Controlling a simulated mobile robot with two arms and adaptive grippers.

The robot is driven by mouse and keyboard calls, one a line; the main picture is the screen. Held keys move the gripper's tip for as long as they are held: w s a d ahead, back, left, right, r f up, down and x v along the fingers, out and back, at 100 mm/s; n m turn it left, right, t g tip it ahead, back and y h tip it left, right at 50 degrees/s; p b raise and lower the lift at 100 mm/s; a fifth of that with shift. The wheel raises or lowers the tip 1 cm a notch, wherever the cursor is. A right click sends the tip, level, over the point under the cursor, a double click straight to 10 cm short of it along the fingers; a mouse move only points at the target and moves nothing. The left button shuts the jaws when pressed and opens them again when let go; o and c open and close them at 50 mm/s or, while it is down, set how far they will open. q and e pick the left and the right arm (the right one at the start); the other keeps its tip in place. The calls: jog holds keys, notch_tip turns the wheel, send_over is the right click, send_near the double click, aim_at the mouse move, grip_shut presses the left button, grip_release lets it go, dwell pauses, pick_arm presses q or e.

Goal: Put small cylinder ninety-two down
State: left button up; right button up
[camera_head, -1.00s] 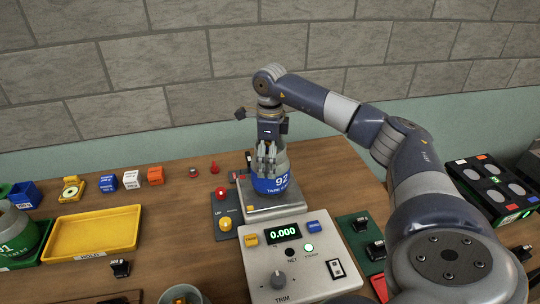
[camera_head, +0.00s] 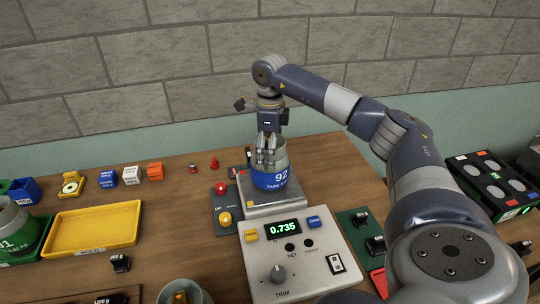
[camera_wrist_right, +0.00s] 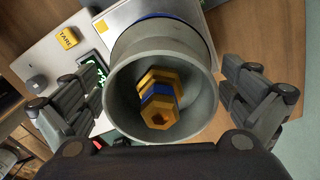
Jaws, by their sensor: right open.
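The small cylinder ninety-two (camera_head: 270,178) is a grey cup with a blue band marked 92. It stands upright on the square metal pan (camera_head: 284,205) of the scale. In the right wrist view its open mouth (camera_wrist_right: 119,95) faces me, with yellow and blue hex pieces (camera_wrist_right: 158,98) inside. My right gripper (camera_head: 266,158) is at the cylinder's top. In the right wrist view its fingers stand apart on either side of the cylinder, with gaps to its wall. The scale's display (camera_head: 283,229) reads 0.735. My left gripper is not in view.
A yellow tray (camera_head: 94,249) and a green-banded cylinder (camera_head: 12,230) are at the left. A panel with red and yellow buttons (camera_head: 224,217) is left of the pan. A black rack (camera_head: 497,180) is at the far right.

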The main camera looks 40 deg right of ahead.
notch_tip(320, 180, up, 8)
jog(key=shift+f+b, duration=0.25)
jog(key=shift+b, duration=0.75)
notch_tip(320, 180, up, 3)
jog(key=shift+f+p, duration=0.2)
jog(key=shift+p, duration=0.1)
jog(key=shift+r, duration=0.45)
